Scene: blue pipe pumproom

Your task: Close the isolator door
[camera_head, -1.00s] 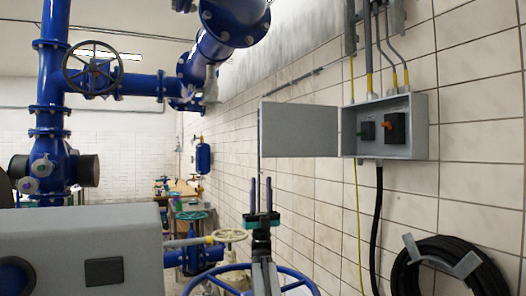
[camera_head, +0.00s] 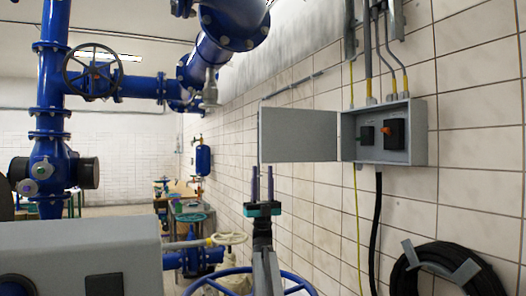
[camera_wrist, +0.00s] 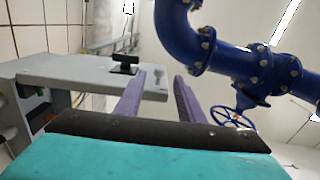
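The isolator box (camera_head: 420,132) is a grey wall box at the right of the head view, with two black switch units inside. Its grey door (camera_head: 298,134) is swung wide open to the left. My gripper (camera_head: 263,171) is upright just below the door's left part, its two purple fingers apart and empty. In the wrist view, the door (camera_wrist: 75,70) spans the left half, with a black handle (camera_wrist: 125,64) near its free edge. The gripper (camera_wrist: 152,85) shows its fingers spread, one overlapping the door's outer part. I cannot tell whether they touch.
A coiled black hose (camera_head: 398,275) hangs on the wall below the box. Blue pipes (camera_head: 50,100) with a handwheel run at the left and top. A blue valve wheel (camera_head: 300,285) lies low by my arm. A grey housing (camera_head: 80,260) fills the lower left.

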